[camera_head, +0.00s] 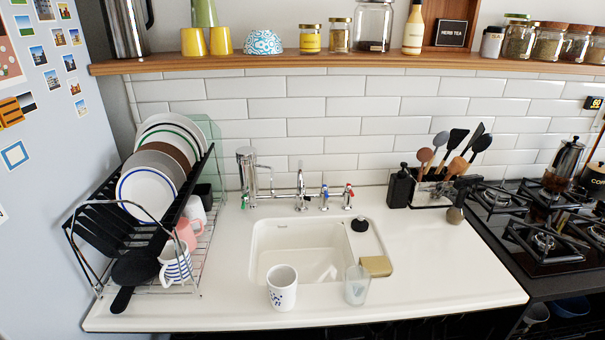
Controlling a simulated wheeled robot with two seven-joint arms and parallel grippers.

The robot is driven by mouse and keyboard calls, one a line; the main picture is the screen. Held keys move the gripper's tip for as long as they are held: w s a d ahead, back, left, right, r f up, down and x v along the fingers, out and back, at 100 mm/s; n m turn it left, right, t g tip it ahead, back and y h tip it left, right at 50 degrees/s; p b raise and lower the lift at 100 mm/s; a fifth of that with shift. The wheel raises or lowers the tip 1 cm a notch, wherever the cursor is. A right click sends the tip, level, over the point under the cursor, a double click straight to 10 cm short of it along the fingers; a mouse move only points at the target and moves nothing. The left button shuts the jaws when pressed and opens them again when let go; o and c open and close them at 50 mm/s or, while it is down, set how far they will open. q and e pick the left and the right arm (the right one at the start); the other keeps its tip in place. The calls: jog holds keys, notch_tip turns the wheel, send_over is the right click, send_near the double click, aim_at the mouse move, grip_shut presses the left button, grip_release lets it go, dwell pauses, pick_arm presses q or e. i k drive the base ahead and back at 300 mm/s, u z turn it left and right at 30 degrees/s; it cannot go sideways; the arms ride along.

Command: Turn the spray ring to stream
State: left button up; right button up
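The chrome tap (300,188) stands behind the white sink (272,262), with its spout end over the back of the basin. A blue-marked handle (324,195) and a red-marked handle (348,194) are to its right. The spray ring is too small to make out at the spout end, and I cannot tell its setting. Neither of my grippers is in view.
A patterned mug (282,288) and a clear glass (356,285) stand at the sink's front edge, with a tan sponge (377,266) nearby. A metal cylinder (246,172) stands left of the tap. A loaded dish rack (110,225) is at left, a hob (545,235) at right.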

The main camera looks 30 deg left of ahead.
aim_at(299, 198)
jog(key=k, duration=0.65)
jog(key=u, duration=0.55)
jog(key=i, duration=0.55)
jog(key=u, duration=0.75)
jog(key=i, duration=0.6)
jog(key=z, duration=0.15)
